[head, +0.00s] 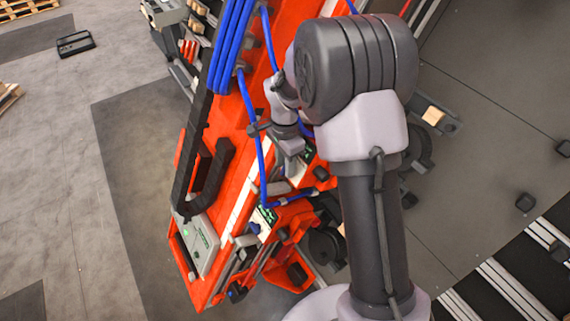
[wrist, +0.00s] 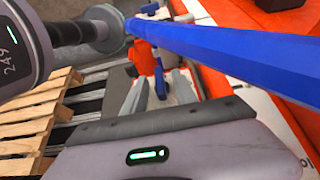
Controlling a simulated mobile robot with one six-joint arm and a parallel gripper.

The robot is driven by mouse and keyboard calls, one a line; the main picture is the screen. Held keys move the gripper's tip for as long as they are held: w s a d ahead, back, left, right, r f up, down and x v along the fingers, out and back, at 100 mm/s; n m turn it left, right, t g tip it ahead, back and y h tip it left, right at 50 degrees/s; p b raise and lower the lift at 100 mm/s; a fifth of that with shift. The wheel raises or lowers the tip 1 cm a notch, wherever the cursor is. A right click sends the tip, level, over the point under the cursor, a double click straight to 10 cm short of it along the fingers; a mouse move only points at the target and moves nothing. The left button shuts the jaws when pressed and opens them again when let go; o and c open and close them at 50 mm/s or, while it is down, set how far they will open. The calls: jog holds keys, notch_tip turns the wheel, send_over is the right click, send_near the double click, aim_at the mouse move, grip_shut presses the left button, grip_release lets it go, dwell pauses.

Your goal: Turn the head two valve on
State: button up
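My gripper (head: 290,148) hangs below my wrist over the red gantry beam (head: 225,140), close to a small unit with a green display (head: 308,154). In the wrist view my gripper's two grey fingers (wrist: 160,92) stand apart, with nothing clearly held between them. A red upright part (wrist: 142,57) shows just beyond the fingers; I cannot tell whether it is a valve handle. My arm hides much of the beam in the head view, and I cannot make out the head two valve for certain. A second unit with a green display (head: 266,215) sits lower on the beam.
Blue hoses (head: 232,45) run along the beam, and one thick blue hose (wrist: 230,48) crosses close in the wrist view. A grey control box (head: 200,243) with a green light is at the beam's lower end. Wooden pallets (wrist: 35,120) lie at left. Grey floor (head: 50,160) is open at left.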

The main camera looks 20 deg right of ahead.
jog(key=shift+f, duration=0.2)
jog(key=shift+c, duration=0.4)
grip_shut()
jog(key=g+p, duration=0.1)
jog(key=p, duration=0.2)
jog(key=shift+r+n, duration=0.3)
jog(key=shift+r, duration=0.1)
jog(key=g+p, duration=0.1)
jog(key=n+g+h+p, duration=0.1)
jog(key=shift+w+a+f+p, duration=0.15)
jog(key=shift+w+p, duration=0.1)
jog(key=shift+p, duration=0.15)
jog(key=shift+f+n+g+h, duration=0.3)
